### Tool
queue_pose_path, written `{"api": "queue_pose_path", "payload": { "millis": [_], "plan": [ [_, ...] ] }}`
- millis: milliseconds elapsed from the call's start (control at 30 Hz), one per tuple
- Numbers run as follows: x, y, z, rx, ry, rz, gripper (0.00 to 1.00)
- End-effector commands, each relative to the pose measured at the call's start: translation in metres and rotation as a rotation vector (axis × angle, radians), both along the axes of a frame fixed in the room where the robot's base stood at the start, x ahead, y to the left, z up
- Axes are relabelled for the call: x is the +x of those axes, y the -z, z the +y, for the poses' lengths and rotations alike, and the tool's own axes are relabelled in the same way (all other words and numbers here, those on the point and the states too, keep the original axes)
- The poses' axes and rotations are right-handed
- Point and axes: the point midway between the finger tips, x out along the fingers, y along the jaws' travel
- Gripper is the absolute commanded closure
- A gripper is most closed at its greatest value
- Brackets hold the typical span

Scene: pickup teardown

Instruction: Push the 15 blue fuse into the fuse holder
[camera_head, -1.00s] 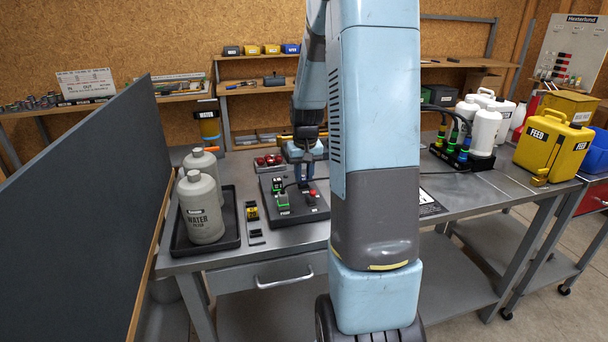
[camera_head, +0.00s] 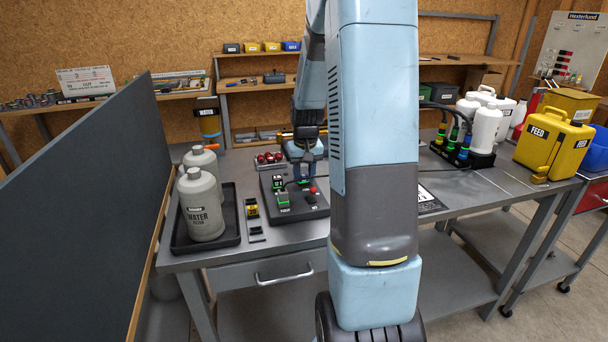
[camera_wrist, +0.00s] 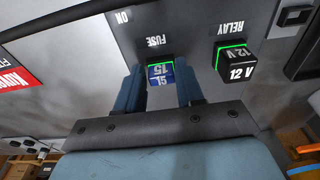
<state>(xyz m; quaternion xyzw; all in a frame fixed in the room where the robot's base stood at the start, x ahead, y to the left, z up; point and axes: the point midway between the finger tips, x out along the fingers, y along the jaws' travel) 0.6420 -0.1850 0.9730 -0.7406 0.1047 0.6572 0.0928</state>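The blue fuse (camera_wrist: 160,74), marked 15, is between the two blue fingers of my gripper (camera_wrist: 160,88) in the wrist view. The fingers appear closed on its two sides. The fuse is at the fuse holder, whose green-lit edge (camera_wrist: 160,65) shows just beyond it, beside the FUSE label. I cannot tell how deep the fuse sits. In the head view my gripper (camera_head: 304,180) points down over the dark panel (camera_head: 300,211), and the fuse is too small to make out there.
A black 12 V relay (camera_wrist: 238,65) with a green-lit edge stands beside the fuse on the panel. A red button (camera_head: 312,190) is near my gripper. Grey water bottles (camera_head: 200,205) stand in a black tray at left. A yellow feed can (camera_head: 553,145) is at right.

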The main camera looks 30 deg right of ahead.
Motion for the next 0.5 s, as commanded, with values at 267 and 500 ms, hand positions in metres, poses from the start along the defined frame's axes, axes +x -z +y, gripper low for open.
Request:
{"api": "queue_pose_path", "payload": {
  "millis": [267, 500],
  "plan": [
    [0.0001, -0.0002, 0.0004, 0.0, -0.001, 0.0, 0.42],
    [0.0001, -0.0031, 0.0005, 0.0, -0.001, -0.001, 0.42]
  ]
}}
